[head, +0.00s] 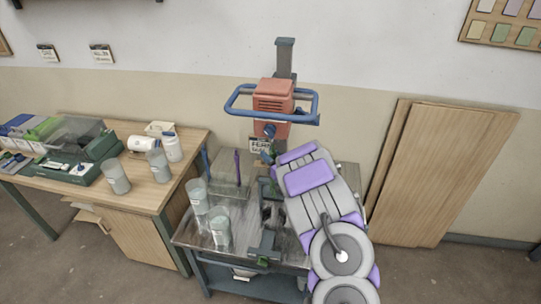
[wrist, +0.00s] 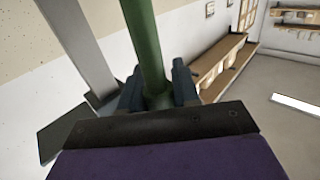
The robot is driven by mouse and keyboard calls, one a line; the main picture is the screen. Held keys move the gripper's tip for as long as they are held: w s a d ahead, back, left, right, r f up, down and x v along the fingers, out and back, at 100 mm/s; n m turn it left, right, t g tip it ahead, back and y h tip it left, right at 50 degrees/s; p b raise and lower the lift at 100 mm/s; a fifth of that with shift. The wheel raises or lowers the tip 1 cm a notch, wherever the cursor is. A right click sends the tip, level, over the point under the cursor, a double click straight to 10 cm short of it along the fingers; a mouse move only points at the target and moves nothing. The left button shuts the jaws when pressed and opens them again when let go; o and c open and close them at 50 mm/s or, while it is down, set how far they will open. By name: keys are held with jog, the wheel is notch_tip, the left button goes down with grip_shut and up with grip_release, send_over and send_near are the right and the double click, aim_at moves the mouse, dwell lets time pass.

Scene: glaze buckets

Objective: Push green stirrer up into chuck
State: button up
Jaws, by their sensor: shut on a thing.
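The green stirrer (wrist: 146,40) shows in the wrist view as a thick green rod running up and out of the frame. My gripper (wrist: 157,92) is shut around the rod, with dark fingers on both sides. In the head view, my purple and grey arm covers most of the gripper and stirrer. The red mixer head (head: 273,95), with a blue ring handle (head: 240,112), sits on a grey column (head: 285,58). The chuck (head: 269,131) is under the mixer head, close above the end of my arm. Whether the stirrer's top touches the chuck is hidden.
A metal bench (head: 190,236) carries two buckets (head: 198,197) (head: 220,228) at its left and a purple stirrer (head: 238,164) behind them. A wooden table (head: 190,142) with jars and a green case stands left. Wooden boards (head: 445,165) lean on the wall at right.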

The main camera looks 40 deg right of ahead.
jog(key=shift+d+r+p, duration=0.1)
jog(key=shift+r+p, duration=1.05)
jog(key=shift+r, duration=0.7)
dwell(2.8)
jog(key=o, duration=1.1)
jog(key=shift+s, duration=0.1)
send_near(274, 151)
jog(key=s, duration=0.4)
jog(key=shift+s, duration=0.35)
jog(key=shift+w, duration=0.1)
